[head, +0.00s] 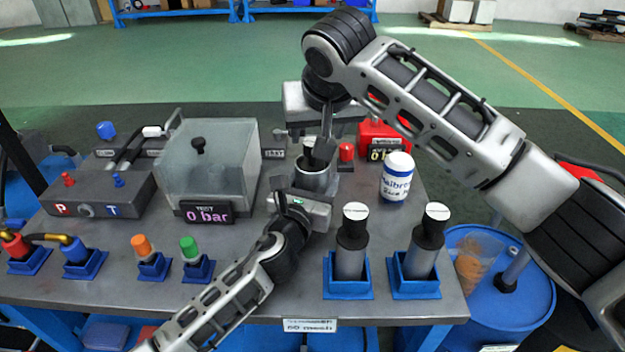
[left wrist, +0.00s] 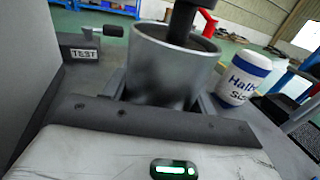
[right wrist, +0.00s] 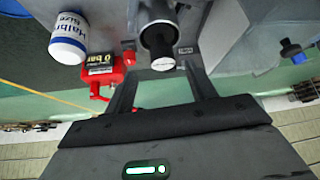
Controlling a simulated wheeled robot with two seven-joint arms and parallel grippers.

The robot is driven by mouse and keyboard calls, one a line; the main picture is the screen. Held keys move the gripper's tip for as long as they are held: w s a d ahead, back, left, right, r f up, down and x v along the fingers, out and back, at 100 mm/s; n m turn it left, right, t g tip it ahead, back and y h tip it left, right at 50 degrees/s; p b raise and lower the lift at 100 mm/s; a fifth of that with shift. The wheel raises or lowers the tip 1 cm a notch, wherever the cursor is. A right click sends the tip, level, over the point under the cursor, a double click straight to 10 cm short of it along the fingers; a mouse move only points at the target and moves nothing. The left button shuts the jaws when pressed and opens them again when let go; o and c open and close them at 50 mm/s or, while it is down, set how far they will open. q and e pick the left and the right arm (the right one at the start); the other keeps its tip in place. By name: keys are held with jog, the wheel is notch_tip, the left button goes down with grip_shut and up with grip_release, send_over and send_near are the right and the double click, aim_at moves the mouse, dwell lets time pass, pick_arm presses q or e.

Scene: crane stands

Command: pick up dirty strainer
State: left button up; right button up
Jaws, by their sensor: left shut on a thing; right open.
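A metal cylindrical housing (head: 314,178) stands upright at the middle of the bench. A dark strainer top with a pale end cap (head: 309,143) sticks up out of it; the lower part is hidden inside. In the right wrist view the pale cap (right wrist: 163,63) lies just beyond and between the fingertips. My right gripper (head: 325,135) points down over the housing, open, with nothing between its fingers. My left gripper (head: 302,196) is shut on the metal housing (left wrist: 175,72) from the near side. The dark top also shows in the left wrist view (left wrist: 184,20).
Two black-topped strainers (head: 351,236) (head: 424,240) stand in blue holders at the front right. A white-and-blue jar (head: 397,178) and a red gauge (head: 379,138) stand right of the housing. A clear test box (head: 208,165) reading 0 bar stands left. A blue drum (head: 532,300) is beyond the right edge.

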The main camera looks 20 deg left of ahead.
aim_at(313, 142)
jog(key=x, duration=0.5)
jog(key=shift+s+a+f, duration=0.15)
jog(key=shift+a, duration=0.05)
jog(key=shift+c, duration=0.4)
grip_shut()
notch_tip(313, 142, up, 18)
pick_arm(q)
jog(key=o, duration=1.2)
